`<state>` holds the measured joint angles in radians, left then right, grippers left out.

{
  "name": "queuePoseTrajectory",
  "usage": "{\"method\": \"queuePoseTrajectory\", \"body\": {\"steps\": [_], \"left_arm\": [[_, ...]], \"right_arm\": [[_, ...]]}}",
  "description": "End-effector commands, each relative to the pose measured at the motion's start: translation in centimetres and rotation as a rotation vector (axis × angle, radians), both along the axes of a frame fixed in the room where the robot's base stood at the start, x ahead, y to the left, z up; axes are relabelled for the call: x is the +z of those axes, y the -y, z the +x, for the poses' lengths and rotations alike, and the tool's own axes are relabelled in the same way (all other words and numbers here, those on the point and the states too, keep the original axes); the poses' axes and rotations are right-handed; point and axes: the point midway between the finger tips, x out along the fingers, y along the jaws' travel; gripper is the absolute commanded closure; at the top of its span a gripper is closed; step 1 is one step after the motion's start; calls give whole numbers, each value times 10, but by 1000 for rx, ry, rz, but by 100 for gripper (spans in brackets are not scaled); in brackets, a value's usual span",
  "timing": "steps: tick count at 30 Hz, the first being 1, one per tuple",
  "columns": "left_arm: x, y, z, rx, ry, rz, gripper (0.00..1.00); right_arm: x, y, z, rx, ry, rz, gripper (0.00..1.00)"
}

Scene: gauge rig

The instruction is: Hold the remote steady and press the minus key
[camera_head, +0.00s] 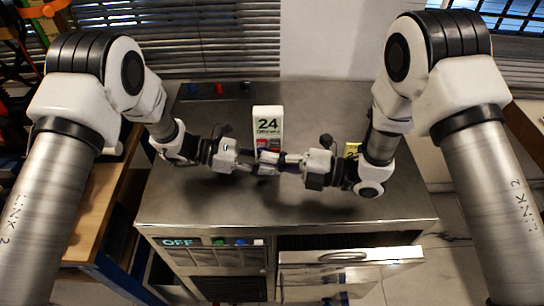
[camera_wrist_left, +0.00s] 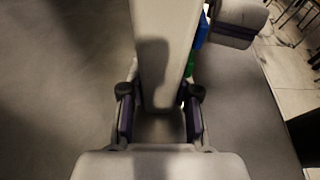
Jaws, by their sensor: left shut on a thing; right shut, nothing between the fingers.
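The remote (camera_head: 267,124) is white and stands upright near the middle of the metal top, its display reading 24. In the left wrist view the remote (camera_wrist_left: 164,45) rises between the fingers of my left gripper (camera_wrist_left: 160,122). My left gripper (camera_head: 254,164) is shut on the remote's lower part. My right gripper (camera_head: 280,160) is shut and empty, its tips in front of the remote's keys. I cannot tell whether they touch a key. The minus key cannot be made out.
A yellow numbered thing (camera_head: 352,150) stands partly behind my right wrist. Small blue and red pieces (camera_head: 219,89) sit at the back left of the metal top (camera_head: 200,207). Below the front edge are an OFF display (camera_head: 178,242) and a drawer (camera_head: 350,257) that sticks out.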

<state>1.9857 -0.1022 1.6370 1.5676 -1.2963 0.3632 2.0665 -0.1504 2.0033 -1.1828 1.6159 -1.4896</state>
Motion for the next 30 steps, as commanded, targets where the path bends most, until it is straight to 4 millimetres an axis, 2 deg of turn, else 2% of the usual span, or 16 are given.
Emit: {"method": "queuePoseTrajectory", "body": {"steps": [11,18,26,30], "left_arm": [[0,0,0,0,0,0,89],[0,0,0,-1,0,0,84],[0,0,-1,-3,-1,0,84],[0,0,-1,-2,-1,0,86]], "right_arm": [[0,0,5,1,0,-1,100],[0,1,24,0,1,-1,100],[0,1,23,-2,-1,-2,100],[-1,0,13,-1,-3,-2,100]]}}
